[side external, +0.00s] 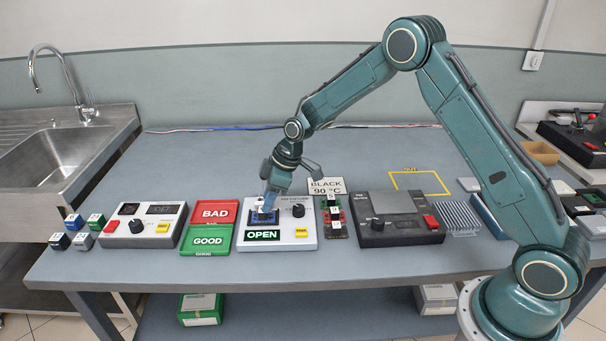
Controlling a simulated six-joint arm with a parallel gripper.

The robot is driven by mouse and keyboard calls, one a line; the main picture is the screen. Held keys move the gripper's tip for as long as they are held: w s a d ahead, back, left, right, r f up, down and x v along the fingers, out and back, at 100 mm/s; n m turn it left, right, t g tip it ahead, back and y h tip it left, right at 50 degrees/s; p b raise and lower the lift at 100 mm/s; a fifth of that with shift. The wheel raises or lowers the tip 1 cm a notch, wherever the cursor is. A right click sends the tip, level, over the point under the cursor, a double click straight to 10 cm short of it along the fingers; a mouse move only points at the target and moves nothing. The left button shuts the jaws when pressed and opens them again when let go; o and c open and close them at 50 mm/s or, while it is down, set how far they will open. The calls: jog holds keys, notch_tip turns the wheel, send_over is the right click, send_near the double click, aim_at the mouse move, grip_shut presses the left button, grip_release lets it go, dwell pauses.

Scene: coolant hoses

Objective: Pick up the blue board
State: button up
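A small dark blue board (264,218) sits on the white device (305,227) near the middle of the table, above a green OPEN label. My gripper (266,205) points down right over the blue board, at or just above a small white part on it. The fingertips are too small to tell whether they are open or shut, or whether they touch. Part of the board is hidden behind the gripper.
Close on the right stand a green board (336,219), a BLACK 90 °C sign (327,186) and a dark device (396,219). On the left are red BAD (215,212) and green GOOD (207,240) trays, another white device (144,226) and several small cubes. The table's back is mostly clear.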

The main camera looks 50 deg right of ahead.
aim_at(263, 214)
jog(key=shift+x, duration=1.75)
jog(key=c, duration=0.8)
